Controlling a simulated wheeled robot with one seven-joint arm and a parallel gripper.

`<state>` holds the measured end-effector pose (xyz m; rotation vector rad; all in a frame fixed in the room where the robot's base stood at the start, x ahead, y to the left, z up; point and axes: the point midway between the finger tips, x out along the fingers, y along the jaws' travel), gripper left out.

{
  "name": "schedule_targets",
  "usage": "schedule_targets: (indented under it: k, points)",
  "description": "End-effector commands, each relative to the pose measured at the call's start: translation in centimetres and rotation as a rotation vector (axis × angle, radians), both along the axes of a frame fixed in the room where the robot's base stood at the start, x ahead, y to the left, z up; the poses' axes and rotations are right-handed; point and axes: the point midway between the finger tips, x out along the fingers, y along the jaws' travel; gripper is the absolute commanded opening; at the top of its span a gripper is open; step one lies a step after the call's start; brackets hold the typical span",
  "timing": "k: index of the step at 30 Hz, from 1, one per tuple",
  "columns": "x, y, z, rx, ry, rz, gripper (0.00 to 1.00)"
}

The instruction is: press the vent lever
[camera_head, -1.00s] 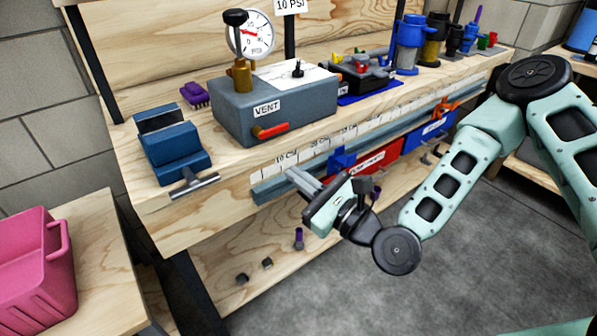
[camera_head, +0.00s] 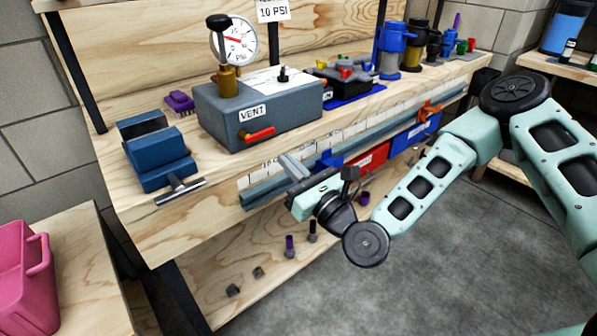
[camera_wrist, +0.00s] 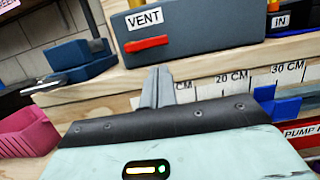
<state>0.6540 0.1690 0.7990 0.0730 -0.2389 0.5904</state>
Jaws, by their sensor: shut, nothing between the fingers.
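The vent lever (camera_head: 259,133) is a red handle on the front face of the grey-blue box (camera_head: 285,128), under the VENT label. It also shows in the wrist view (camera_wrist: 147,44), lying nearly level. My gripper (camera_head: 285,158) is shut and empty, in front of the bench edge, below and to the right of the lever. In the wrist view the closed fingers (camera_wrist: 158,72) point up toward the box, just below the lever and apart from it. Nothing hides the lever.
A blue vise (camera_head: 158,158) stands left of the box, its handle over the bench edge. A gauge (camera_head: 234,40) rises from the box. Blue and red bins (camera_head: 372,160) hang along the bench front. A pink caddy (camera_head: 20,275) sits at the lower left.

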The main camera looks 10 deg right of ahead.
Motion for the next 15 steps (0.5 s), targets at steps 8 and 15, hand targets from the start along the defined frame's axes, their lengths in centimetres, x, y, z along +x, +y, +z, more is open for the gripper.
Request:
schedule_targets:
  k: [8, 15]
  points:
    - [3.4, 2.3, 1.1, -0.001, -0.003, 0.0, 0.0]
    - [4.2, 2.9, 1.3, 0.001, 0.001, 0.0, 0.0]
